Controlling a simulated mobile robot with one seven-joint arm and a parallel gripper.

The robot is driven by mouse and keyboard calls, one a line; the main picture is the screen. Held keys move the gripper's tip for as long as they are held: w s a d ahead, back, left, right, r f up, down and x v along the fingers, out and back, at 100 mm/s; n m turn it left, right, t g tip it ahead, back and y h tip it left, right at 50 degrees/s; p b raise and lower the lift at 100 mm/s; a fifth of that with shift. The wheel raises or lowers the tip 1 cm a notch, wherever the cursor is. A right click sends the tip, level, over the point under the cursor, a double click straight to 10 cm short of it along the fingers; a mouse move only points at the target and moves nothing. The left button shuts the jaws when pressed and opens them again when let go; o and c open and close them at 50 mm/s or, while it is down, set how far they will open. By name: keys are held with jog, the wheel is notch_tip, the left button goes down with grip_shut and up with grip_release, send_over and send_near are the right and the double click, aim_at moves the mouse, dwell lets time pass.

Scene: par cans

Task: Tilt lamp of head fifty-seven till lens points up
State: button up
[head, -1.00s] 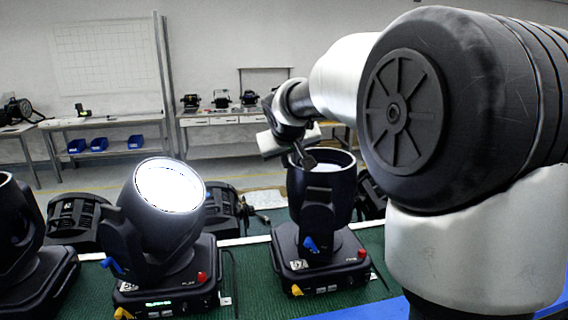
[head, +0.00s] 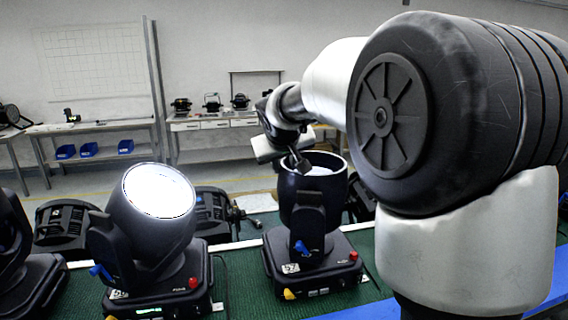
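The moving head marked 57 has a dark base (head: 312,268) on the green bench, with a red knob, a blue lever and a yellow lever. Its lamp (head: 313,205) stands upright in the yoke, with the pale lens at the top facing up. My gripper (head: 300,160) is at the far left part of the lamp's rim, pointing down. A dark fingertip is at or just over the rim; I cannot tell whether it touches. The finger opening is too small and partly hidden to judge.
A second moving head (head: 148,225) with a lit, tilted lens stands to the left, and part of another at the left edge. Dark fixtures (head: 66,228) lie behind them. Back tables (head: 215,122) hold small lamps and blue bins. My arm fills the right side.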

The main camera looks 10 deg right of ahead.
jog(key=b+v, duration=0.1)
jog(key=v, duration=1.6)
jog(key=shift+r, duration=0.15)
jog(key=shift+s, duration=0.15)
jog(key=s+f+g+y, duration=0.1)
jog(key=s+f, duration=0.8)
jog(key=s, duration=0.3)
jog(key=s+f+m+g+y, duration=0.1)
jog(key=s+f+g, duration=0.1)
jog(key=s+f, duration=0.8)
jog(key=shift+s+a+p, duration=0.35)
jog(key=shift+s, duration=0.9)
jog(key=shift+o, duration=0.3)
jog(key=shift+f, duration=0.1)
